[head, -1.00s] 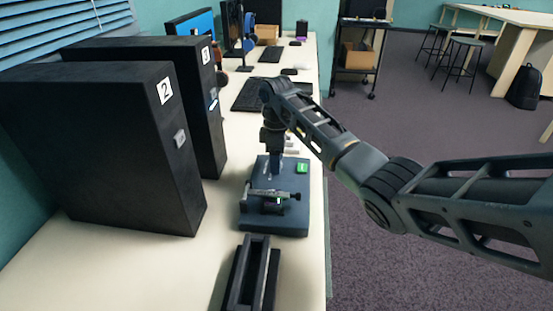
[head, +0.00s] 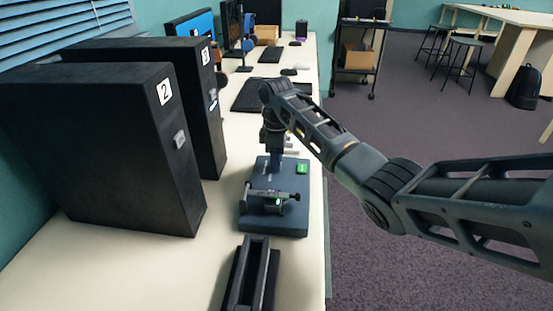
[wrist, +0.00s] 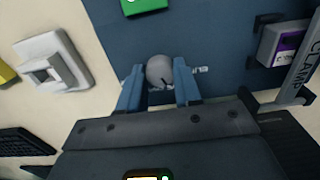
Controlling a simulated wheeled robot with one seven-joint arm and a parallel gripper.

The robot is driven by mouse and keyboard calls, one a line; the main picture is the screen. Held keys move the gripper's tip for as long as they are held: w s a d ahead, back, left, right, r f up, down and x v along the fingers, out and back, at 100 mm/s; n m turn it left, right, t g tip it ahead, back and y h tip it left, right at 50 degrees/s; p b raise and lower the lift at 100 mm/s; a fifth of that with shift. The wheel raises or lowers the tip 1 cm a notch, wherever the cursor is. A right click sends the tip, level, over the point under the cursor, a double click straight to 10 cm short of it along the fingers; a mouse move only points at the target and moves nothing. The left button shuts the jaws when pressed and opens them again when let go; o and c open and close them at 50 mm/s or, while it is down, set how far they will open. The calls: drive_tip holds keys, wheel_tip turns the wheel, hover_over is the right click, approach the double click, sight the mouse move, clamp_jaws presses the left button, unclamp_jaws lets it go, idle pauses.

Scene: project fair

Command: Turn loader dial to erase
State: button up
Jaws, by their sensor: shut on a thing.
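The loader (head: 258,222) is a blue-grey box on the bench, with a green button (head: 302,169) on top. In the wrist view its blue top (wrist: 225,40) fills the middle. The dial (wrist: 159,70) is a round grey knob with a dark pointer line, next to a small white marking that I cannot read. My gripper (wrist: 160,88) has a finger on each side of the dial and is shut on it. In the head view my gripper (head: 273,158) points down at the loader's far part and hides the dial.
A clamp labelled CLAMP (wrist: 302,62) and a purple-and-white block (wrist: 285,45) are beside my gripper. A black slotted holder (head: 236,285) stands in front of the loader. Black towers (head: 120,150) stand to the left, and a keyboard (head: 247,95) lies behind.

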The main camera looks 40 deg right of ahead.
drive_tip(key=shift+r, duration=0.1)
drive_tip(key=m+p, duration=0.3)
drive_tip(key=p, duration=0.1)
drive_tip(key=shift+r+m, duration=0.15)
drive_tip(key=shift+m, duration=0.25)
drive_tip(key=m+p, duration=0.3)
drive_tip(key=m, duration=0.1)
drive_tip(key=m+p, duration=0.1)
drive_tip(key=m, duration=0.4)
drive_tip(key=shift+p, duration=0.35)
drive_tip(key=m+p, duration=0.1)
drive_tip(key=m, duration=0.3)
drive_tip(key=shift+w+m, duration=0.1)
drive_tip(key=shift+m, duration=0.3)
drive_tip(key=o, duration=1)
drive_tip(key=shift+f, duration=0.2)
drive_tip(key=shift+o, duration=0.2)
